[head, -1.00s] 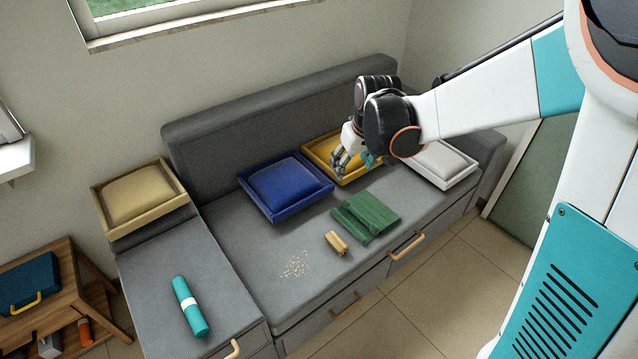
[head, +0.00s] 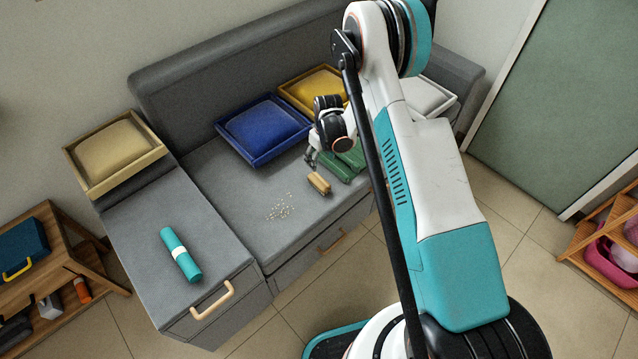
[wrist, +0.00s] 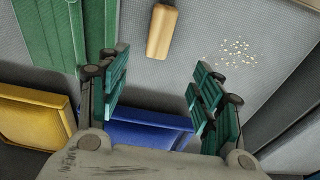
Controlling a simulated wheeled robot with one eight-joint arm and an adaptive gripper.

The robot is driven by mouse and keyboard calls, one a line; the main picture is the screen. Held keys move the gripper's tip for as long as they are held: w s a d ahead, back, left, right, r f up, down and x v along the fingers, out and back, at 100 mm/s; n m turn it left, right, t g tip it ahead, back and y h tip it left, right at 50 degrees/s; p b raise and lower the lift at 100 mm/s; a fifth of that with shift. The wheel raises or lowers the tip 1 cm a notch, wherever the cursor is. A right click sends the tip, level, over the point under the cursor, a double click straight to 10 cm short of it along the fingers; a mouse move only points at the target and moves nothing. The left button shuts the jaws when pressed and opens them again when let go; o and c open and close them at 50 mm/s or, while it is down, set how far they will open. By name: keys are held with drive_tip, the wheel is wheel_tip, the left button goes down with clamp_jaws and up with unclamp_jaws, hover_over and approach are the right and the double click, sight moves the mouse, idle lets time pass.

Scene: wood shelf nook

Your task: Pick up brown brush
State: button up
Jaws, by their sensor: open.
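The brown brush (head: 318,183) lies on the grey sofa seat, just right of a scatter of pale crumbs (head: 281,206). In the wrist view the tan brush back (wrist: 162,32) shows at the top, ahead of the fingers and a little left of the middle. My gripper (head: 311,158) hangs above the seat, just behind the brush in the head view. In the wrist view the gripper (wrist: 155,95) has its teal fingers wide apart with nothing between them. The brush is apart from the fingers.
Blue (head: 263,128) and yellow (head: 312,88) trays with cushions stand behind. A teal cylinder (head: 180,255) lies on the left section. The seat left of the crumbs is clear.

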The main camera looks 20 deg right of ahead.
sight(319, 180)
drive_tip(key=f+b, duration=0.1)
drive_tip(key=f, duration=0.2)
drive_tip(key=f+b, duration=0.1)
drive_tip(key=f, duration=0.7)
drive_tip(key=shift+w+a+f+b, duration=0.1)
drive_tip(key=shift+w+a+b, duration=0.15)
drive_tip(key=shift+b, duration=0.15)
drive_tip(key=shift+w+d+f+b, duration=0.15)
drive_tip(key=shift+f+b, duration=0.6)
drive_tip(key=shift+f, duration=0.55)
drive_tip(key=shift+w+a+f+b, duration=0.15)
drive_tip(key=shift+f+b, duration=0.55)
drive_tip(key=shift+f, duration=0.6)
drive_tip(key=shift+d, duration=0.1)
drive_tip(key=shift+c, duration=0.6)
drive_tip(key=c, duration=1.1)
